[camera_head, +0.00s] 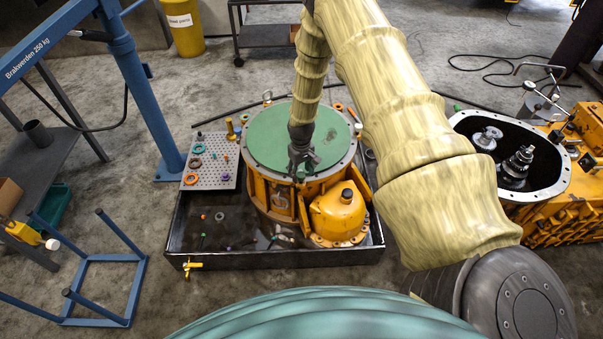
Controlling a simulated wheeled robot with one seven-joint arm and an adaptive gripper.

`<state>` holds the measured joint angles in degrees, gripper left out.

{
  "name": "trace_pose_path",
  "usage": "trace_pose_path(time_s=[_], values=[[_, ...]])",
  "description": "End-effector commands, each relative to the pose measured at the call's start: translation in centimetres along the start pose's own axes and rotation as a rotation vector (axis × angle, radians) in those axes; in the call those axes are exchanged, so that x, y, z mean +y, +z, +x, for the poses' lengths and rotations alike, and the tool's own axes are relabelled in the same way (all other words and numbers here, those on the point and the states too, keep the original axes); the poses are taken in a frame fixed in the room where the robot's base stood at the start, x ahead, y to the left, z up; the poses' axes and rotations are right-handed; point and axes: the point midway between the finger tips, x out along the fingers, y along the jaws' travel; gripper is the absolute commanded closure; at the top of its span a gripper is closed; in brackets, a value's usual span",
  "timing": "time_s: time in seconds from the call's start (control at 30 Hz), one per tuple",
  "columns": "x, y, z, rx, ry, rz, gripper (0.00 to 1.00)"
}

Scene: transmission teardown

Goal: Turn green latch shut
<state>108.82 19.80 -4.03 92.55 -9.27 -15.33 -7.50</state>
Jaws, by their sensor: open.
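My gripper (301,168) hangs down over the front part of a round green cover (275,135) on a yellow transmission housing (284,202). Its dark fingers look open, and I see nothing held between them. I cannot tell whether the fingers touch the cover or the housing rim. I cannot make out a separate green latch; it may be too small to see or hidden behind my gripper or arm.
The housing stands in a black drip tray (225,258) with a perforated plate (212,178) of coloured rings at left. A yellow dome (338,212) is just right of my gripper. A blue hoist (135,80) stands left; an open gearbox (510,205) is at right.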

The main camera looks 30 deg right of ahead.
Motion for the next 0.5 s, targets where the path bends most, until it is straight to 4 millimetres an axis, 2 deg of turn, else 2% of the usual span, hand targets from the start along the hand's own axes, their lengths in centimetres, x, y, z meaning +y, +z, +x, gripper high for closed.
trace_pose_path(time_s=[0.5], values=[[0.1,-0.1,-7.7,0.001,0.0,0.0,0.49]])
